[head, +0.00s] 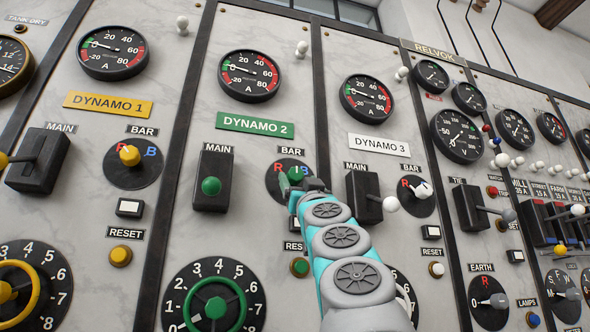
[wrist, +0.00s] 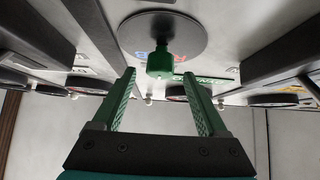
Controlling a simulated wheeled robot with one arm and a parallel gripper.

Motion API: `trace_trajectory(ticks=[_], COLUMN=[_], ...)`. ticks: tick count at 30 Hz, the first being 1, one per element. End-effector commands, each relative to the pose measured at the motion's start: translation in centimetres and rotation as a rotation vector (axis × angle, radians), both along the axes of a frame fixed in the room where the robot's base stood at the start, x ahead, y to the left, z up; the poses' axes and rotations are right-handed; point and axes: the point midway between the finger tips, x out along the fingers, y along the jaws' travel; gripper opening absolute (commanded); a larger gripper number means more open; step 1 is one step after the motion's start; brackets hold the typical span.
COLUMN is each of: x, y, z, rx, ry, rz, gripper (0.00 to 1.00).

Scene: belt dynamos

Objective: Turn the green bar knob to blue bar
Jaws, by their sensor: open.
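The green bar knob (wrist: 160,62) is on a round black dial (wrist: 165,28) in the wrist view. In the head view the dial (head: 274,182) sits under the BAR label on the DYNAMO 2 panel, with the knob (head: 296,173) partly covered by my gripper. A red R shows left of the knob and a blue mark at its right; the exact pointing of the knob is hard to tell. My gripper (wrist: 160,76) is open, its two green fingers on either side of the knob's near end, with a gap visible on both sides.
The green MAIN lever (head: 210,186) stands just left of the dial. The DYNAMO 3 MAIN lever (head: 389,204) and its white bar knob (head: 423,190) are to the right. A green reset button (head: 299,267) and a large numbered dial (head: 180,305) lie below.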

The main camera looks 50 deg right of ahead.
Motion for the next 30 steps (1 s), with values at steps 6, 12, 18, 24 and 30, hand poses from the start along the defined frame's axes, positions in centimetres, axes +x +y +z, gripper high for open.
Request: trace_trajectory(ticks=[6,12,18,24,30], x=[1.7,2.7,2.9,2.8,2.8], y=[-1.2,-1.9,-1.9,-1.9,-1.9], z=[2.6,3.3,3.3,3.3,3.3], rx=[0.000,0.002,0.001,0.002,0.002], ry=[0.000,0.001,0.000,0.000,0.000], rz=[-0.001,0.001,0.002,0.001,0.001], gripper=[0.76,0.76,0.76,0.70,0.48])
